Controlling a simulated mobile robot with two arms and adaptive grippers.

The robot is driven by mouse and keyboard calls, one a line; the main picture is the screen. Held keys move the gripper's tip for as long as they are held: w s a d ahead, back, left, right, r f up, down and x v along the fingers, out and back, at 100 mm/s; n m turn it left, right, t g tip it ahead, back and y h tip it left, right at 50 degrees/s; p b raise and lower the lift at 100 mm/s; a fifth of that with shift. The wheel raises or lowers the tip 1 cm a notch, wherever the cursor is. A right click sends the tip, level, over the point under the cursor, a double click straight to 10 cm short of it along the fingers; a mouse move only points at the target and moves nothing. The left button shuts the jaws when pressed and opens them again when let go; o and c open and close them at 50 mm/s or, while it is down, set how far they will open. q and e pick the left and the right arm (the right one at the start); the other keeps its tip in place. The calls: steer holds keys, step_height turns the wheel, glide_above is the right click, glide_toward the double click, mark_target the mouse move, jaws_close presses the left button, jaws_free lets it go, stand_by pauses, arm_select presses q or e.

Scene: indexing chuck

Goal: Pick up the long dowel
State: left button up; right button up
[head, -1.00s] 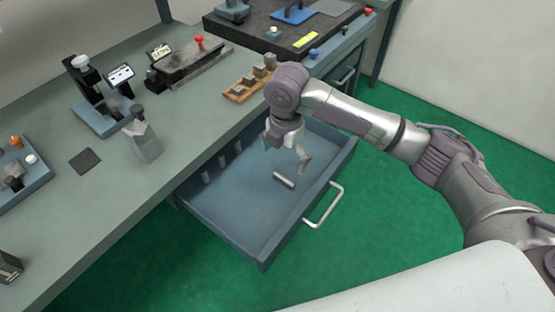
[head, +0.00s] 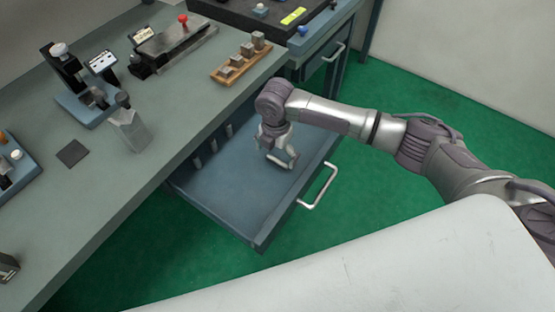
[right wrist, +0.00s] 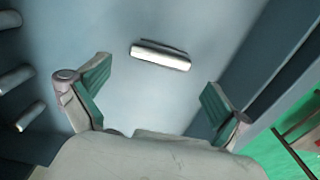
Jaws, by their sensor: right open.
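The long dowel (right wrist: 160,56) is a pale metal rod lying on the floor of the open drawer (head: 235,195). In the right wrist view it lies ahead of the open fingers, roughly across the gap between them and apart from both. My right gripper (right wrist: 157,78) is open and empty, with green pads facing each other. In the head view the right gripper (head: 280,156) is down inside the drawer and covers the dowel's place, so I cannot tell the dowel from the fingers there. My left gripper is not in view.
Several short pale pegs (head: 212,146) stand along the drawer's inner side under the bench. The drawer handle (head: 320,187) is at the front right. The workbench (head: 95,185) holds a wooden block rack (head: 228,74) and fixtures. The drawer's near floor is clear.

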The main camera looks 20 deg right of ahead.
mark_target(277, 161)
step_height(277, 161, down, 2)
steer(key=shift+f, duration=0.35)
steer(key=c, duration=1.2)
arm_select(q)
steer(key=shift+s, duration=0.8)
arm_select(e)
steer(key=shift+o, duration=0.2)
steer(key=shift+r, duration=0.1)
